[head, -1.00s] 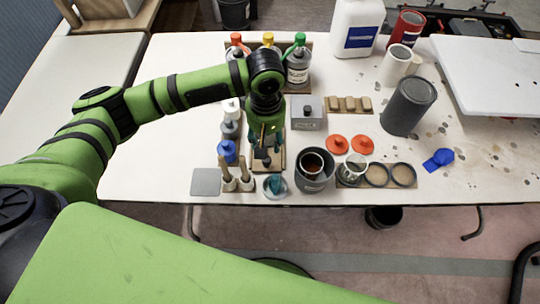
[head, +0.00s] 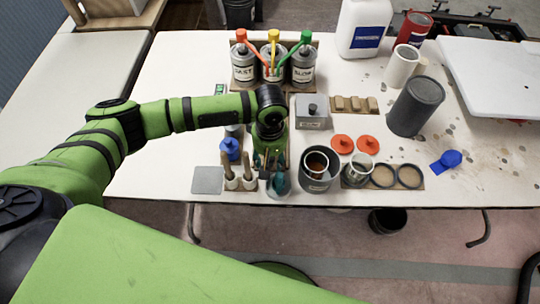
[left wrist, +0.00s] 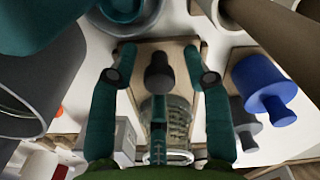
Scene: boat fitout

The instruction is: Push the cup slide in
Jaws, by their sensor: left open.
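In the left wrist view, the cup slide shows as a pale wooden board (left wrist: 180,52) with a dark round knob (left wrist: 159,72). A clear graduated cup (left wrist: 172,130) stands behind the knob, partly hidden by my gripper. My left gripper (left wrist: 160,55) is open, with one teal finger on each side of the knob; I see gaps between fingers and knob. In the head view, my left gripper (head: 268,165) points down near the table's front edge and hides most of the slide. My right gripper is in neither view.
Two brushes in white holders (head: 231,172) and a blue-capped bottle (head: 230,149) stand close left of the gripper. A dark grey pot (head: 319,178) stands close right. Three cans with coloured pumps (head: 272,65) stand behind.

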